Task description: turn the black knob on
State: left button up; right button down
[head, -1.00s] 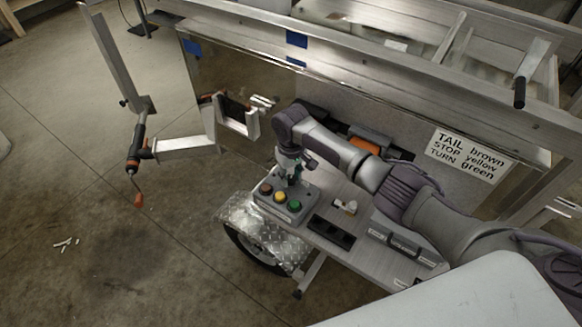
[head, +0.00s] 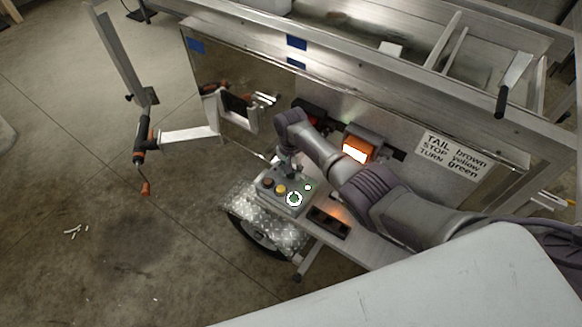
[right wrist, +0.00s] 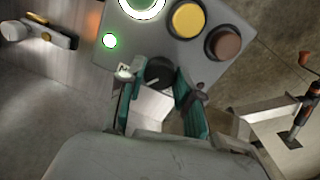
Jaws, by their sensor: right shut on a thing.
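The grey control box (head: 284,205) sits on the bench end and carries brown, yellow and green round buttons. The green button (head: 294,199) is lit with a bright white ring, and a small green light (right wrist: 110,41) glows. The black knob (right wrist: 159,71) is on the box's near edge in the right wrist view; its white pointer line shows. My right gripper (right wrist: 155,82) has its teal fingers on either side of the knob and is shut on it. In the head view this gripper (head: 288,170) reaches down at the box's back edge and hides the knob. My left gripper is not in view.
An orange lamp (head: 356,149) glows on the trailer panel behind my arm. A black tray (head: 329,222) lies beside the box. A diamond-plate fender (head: 262,222) is below. Open floor lies to the left.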

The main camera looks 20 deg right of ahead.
jog(key=shift+m+p, duration=0.3)
jog(key=shift+m, duration=0.7)
jog(key=c, duration=0.8)
grip_release()
jog(key=shift+o, duration=0.2)
jog(key=shift+r, duration=0.15)
notch_tip(320, 180, up, 12)
